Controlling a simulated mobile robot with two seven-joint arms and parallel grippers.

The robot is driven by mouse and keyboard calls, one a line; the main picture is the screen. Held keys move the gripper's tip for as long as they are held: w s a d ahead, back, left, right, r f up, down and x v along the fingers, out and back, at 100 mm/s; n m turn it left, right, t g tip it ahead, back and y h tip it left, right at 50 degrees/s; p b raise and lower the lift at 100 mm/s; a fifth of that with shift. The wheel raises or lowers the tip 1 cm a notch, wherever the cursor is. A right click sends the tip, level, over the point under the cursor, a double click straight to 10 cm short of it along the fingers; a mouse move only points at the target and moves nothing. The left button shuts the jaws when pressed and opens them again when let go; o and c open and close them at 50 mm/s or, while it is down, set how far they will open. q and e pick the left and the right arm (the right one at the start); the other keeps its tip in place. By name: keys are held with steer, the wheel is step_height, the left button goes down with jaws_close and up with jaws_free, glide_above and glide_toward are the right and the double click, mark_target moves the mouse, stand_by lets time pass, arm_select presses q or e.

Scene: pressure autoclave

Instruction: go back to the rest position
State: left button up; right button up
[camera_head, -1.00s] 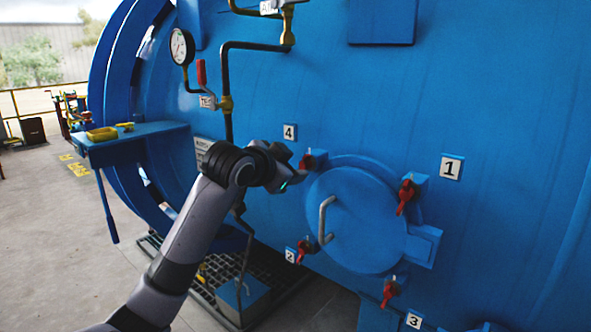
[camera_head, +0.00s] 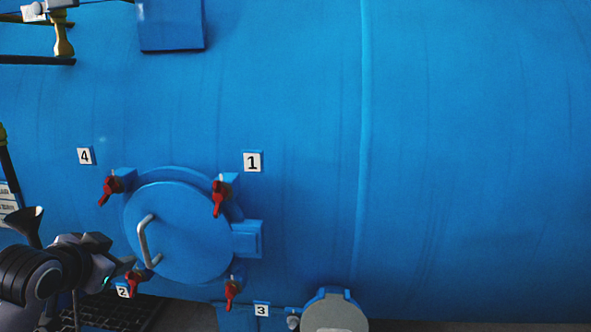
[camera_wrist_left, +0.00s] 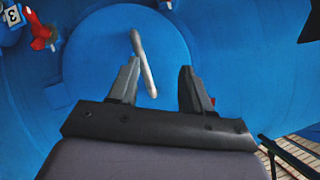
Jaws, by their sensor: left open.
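My left gripper (camera_head: 126,268) is at the lower left of the head view, beside the round blue hatch (camera_head: 190,235) on the autoclave wall. Its two fingers stand apart and empty in the left wrist view (camera_wrist_left: 157,85). The hatch's grey handle (camera_head: 146,242) also shows in the wrist view (camera_wrist_left: 143,65), beyond the fingers; I cannot tell whether they touch it. Red clamp handles sit around the hatch, near label 4 (camera_head: 85,156), label 1 (camera_head: 253,162), label 2 (camera_head: 123,290) and label 3 (camera_head: 262,309). My right gripper is not in view.
The large blue autoclave body (camera_head: 450,160) fills most of the head view. A grey round fitting (camera_head: 334,314) juts out at the bottom. Pipes with a yellow fitting (camera_head: 63,40) run at the upper left. A floor grating (camera_head: 110,312) lies below.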

arm_select(q)
steer(key=s+d+f+g+h, duration=0.1)
steer(key=s+d+f+g, duration=0.4)
steer(key=s+f, duration=0.85)
steer(key=s+d+f+n+g, duration=0.25)
steer(key=s+f, duration=0.25)
steer(key=s, duration=0.4)
steer(key=s+d+f+n+g, duration=0.1)
steer(key=s+d+f, duration=0.35)
steer(key=s, duration=0.35)
steer(key=w+d+f+t+h, duration=0.2)
steer(key=w+f+t, duration=0.4)
steer(key=f, duration=0.3)
steer(key=shift+d+f+m+t, duration=0.15)
steer(key=shift+f+m+t, duration=0.1)
steer(key=shift+m+t, duration=0.25)
steer(key=shift+w, duration=0.15)
